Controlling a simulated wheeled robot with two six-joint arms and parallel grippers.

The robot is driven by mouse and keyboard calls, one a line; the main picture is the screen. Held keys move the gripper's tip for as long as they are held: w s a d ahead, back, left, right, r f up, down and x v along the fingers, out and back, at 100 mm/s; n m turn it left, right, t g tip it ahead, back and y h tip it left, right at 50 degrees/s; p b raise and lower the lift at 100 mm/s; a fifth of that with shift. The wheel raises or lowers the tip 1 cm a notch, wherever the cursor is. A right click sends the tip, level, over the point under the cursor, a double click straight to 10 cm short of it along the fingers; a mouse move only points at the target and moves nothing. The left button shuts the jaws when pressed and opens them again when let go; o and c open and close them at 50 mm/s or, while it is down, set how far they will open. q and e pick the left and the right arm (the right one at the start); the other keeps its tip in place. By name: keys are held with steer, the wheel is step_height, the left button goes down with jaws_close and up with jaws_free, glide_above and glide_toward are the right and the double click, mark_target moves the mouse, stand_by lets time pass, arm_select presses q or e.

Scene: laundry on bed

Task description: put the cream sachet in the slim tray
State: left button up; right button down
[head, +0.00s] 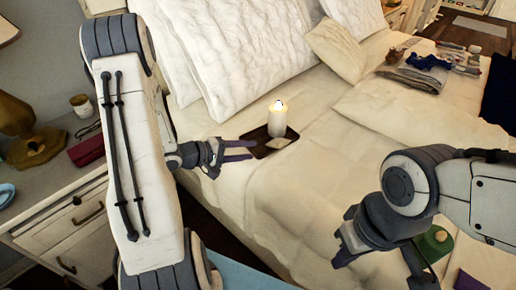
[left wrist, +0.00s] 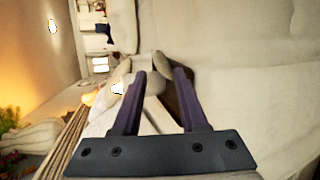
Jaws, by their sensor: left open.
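The slim tray (head: 264,151) is dark brown and lies on the bed near the pillows. The cream sachet (head: 281,143) is a small pale diamond shape that appears to lie on the tray's front part, in front of a white candle (head: 278,122). My left gripper (head: 254,150) is open, its fingers at the tray's left edge and just left of the sachet. In the left wrist view my open left fingers (left wrist: 158,76) have a pale surface between them, and the dark tray is partly hidden behind one finger. My right gripper (head: 352,240) is over the bed at the lower right, apart from the tray.
The lit candle stands close to my left fingertips. Folded clothes (head: 420,75) and small items lie at the far right. A nightstand (head: 75,200) is at left. The bed's middle is clear.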

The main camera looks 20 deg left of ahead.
arm_select(q)
steer(key=w+d+r+m+g+y, duration=0.1)
steer(key=d+r+m+g+y, duration=0.2)
steer(key=d+r+m+y, duration=0.35)
steer(key=s+d+r+m+g, duration=0.1)
steer(key=s+d+m, duration=0.3)
steer(key=s, duration=0.5)
steer(key=s+d+r+m+g+y, duration=0.1)
steer(key=s+d+m+g, duration=0.3)
steer(key=s, duration=0.4)
steer(key=s+d+r+m+g, duration=0.1)
steer(key=s+d+m, duration=0.3)
steer(key=s, duration=0.5)
steer(key=shift+s+d+r+m+g, duration=0.2)
steer(key=shift+s+d+m+g, duration=0.15)
steer(key=shift+d+g, duration=0.55)
step_height(320, 180, up, 16)
steer(key=p, duration=1.6)
steer(key=shift+r, duration=0.2)
steer(key=shift+w, duration=0.1)
